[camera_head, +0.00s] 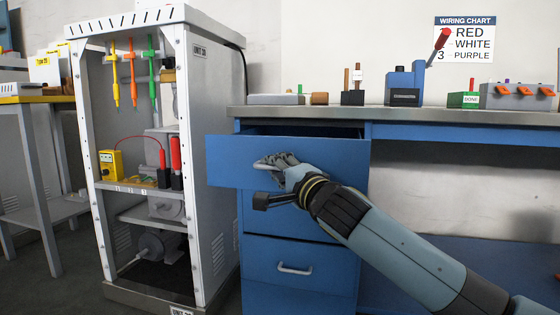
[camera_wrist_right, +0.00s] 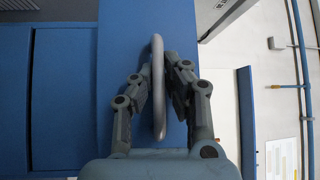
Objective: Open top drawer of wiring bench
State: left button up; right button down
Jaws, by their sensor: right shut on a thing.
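The wiring bench (camera_head: 430,114) is blue with a grey top and a stack of drawers at its left end. Its top drawer (camera_head: 225,160) stands partly pulled out, with a dark gap showing behind its front panel. My right gripper (camera_head: 272,163) is at the drawer's handle (camera_head: 262,166). In the right wrist view the fingers of my right gripper (camera_wrist_right: 160,95) are closed around the grey bar handle (camera_wrist_right: 158,60), one finger on each side. The inside of the drawer is mostly hidden. My left gripper is not in view.
A lower drawer (camera_head: 297,284) with its own handle is shut below. A grey open cabinet (camera_head: 222,150) stands close to the left of the drawer. Tools and boxes, including a blue device (camera_head: 404,84) and a green box (camera_head: 463,100), sit on the benchtop.

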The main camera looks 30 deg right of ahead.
jog(key=s+a, duration=0.3)
jog(key=shift+a+f+p, duration=0.1)
jog(key=shift+f+p, duration=0.2)
jog(key=shift+f, duration=0.05)
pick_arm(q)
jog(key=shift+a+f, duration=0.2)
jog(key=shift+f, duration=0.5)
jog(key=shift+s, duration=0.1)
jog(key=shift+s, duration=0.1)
pick_arm(e)
jog(key=c, duration=1.4)
grip_release()
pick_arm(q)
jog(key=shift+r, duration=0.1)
pick_arm(e)
jog(key=shift+r, duration=0.15)
jog(key=s, duration=0.4)
jog(key=s+f, duration=0.1)
jog(key=s, duration=0.3)
jog(key=s+a, duration=0.1)
jog(key=s, duration=0.3)
jog(key=shift+f, duration=0.3)
